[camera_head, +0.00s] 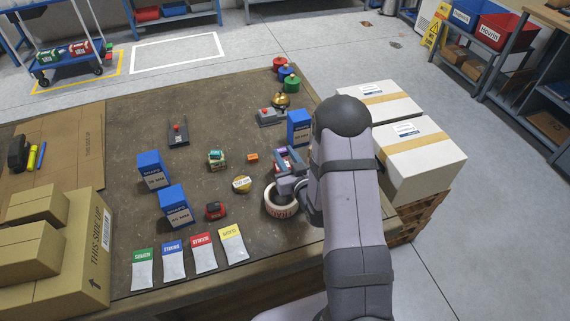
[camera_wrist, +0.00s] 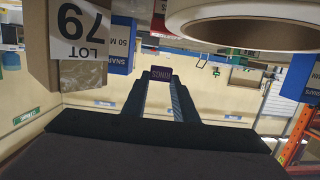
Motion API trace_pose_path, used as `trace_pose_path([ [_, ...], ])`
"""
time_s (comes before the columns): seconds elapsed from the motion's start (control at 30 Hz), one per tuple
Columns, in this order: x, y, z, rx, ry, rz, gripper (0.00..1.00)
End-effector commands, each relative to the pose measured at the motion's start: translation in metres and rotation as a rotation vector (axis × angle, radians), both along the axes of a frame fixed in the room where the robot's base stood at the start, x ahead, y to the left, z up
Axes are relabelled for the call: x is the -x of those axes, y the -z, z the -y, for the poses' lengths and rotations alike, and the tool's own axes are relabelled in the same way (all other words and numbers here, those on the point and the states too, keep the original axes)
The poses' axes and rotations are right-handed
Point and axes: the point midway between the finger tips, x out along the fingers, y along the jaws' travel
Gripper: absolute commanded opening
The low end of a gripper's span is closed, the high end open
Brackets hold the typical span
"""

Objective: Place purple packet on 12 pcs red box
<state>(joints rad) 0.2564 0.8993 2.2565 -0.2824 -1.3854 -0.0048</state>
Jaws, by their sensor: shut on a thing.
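My gripper (camera_head: 290,184) is low over the right part of the table, just behind the tape roll. In the wrist view, its two fingers (camera_wrist: 160,90) are shut on the purple packet (camera_wrist: 161,73), whose printed end shows at the fingertips. A red piece (camera_wrist: 158,14) shows at the top of the wrist view. The 12 pcs print is not readable, and I cannot tell whether the packet touches the red box.
A tape roll (camera_head: 281,204) lies close in front of the gripper. A blue box (camera_head: 299,128) stands behind it. White cartons (camera_head: 420,158) stand to the right. Several coloured packets line the front edge.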

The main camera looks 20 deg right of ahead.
Motion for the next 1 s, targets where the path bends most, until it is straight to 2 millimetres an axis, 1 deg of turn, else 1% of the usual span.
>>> trace_pose_path([
  [0.27, 0.0, 0.006, 0.0, 0.0, 0.0, -0.001, 0.04],
  [0.5, 0.0, 0.031, 0.0, -0.001, 0.0, -0.003, 0.04],
  [0.67, 0.0, 0.042, 0.0, -0.001, 0.0, -0.001, 0.04],
  [1.0, 0.0, 0.044, 0.0, 0.0, 0.0, 0.0, 0.04],
])
